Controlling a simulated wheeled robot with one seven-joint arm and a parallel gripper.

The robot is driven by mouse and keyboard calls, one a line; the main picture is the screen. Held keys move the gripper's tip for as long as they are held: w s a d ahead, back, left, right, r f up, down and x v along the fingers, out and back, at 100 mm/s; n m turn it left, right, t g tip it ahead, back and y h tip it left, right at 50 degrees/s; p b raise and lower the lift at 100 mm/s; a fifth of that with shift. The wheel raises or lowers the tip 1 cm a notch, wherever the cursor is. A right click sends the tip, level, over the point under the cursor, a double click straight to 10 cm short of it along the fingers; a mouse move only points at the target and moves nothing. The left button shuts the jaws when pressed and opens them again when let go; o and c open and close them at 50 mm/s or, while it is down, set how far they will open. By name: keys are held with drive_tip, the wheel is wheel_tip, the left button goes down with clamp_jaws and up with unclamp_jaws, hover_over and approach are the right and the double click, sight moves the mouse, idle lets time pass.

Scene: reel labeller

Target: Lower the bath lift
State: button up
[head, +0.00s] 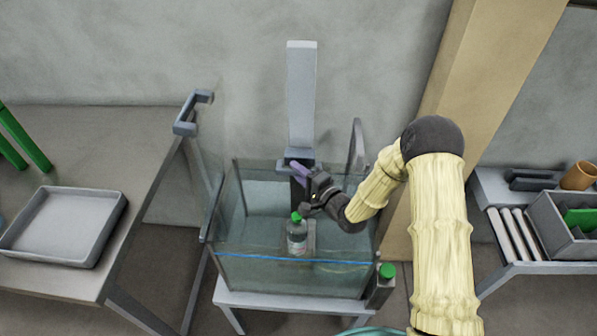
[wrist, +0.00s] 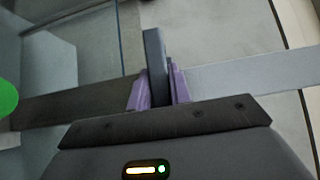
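The bath (head: 300,275) is a clear glass tank on a grey stand. A grey upright column (head: 301,95) of the lift rises behind it. A grey bottle with a green cap (head: 297,240) stands upright inside the tank, seemingly on a small lift platform (head: 311,240). My gripper (head: 299,170) is at the column's foot, above the tank's back. In the wrist view its purple fingers (wrist: 158,88) press both sides of a dark flat handle (wrist: 154,55). The green cap shows at the left edge of the wrist view (wrist: 6,98). The handle is mostly hidden in the head view.
A box with a green button (head: 387,271) sits at the tank's front right corner. A table on the left carries a grey tray (head: 65,222). A shelf on the right holds a grey bin (head: 560,228) and an orange cup (head: 579,176). Grey frame rails (head: 203,175) flank the tank.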

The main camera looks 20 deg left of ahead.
drive_tip(key=o, duration=0.4)
drive_tip(key=shift+r, duration=0.1)
wheel_tip(320, 180, up, 10)
idle(0.4)
drive_tip(key=shift+d, duration=0.1)
drive_tip(key=p+v, duration=0.2)
drive_tip(key=v, duration=1.8)
drive_tip(key=shift+p, duration=0.35)
idle(1.4)
idle(0.9)
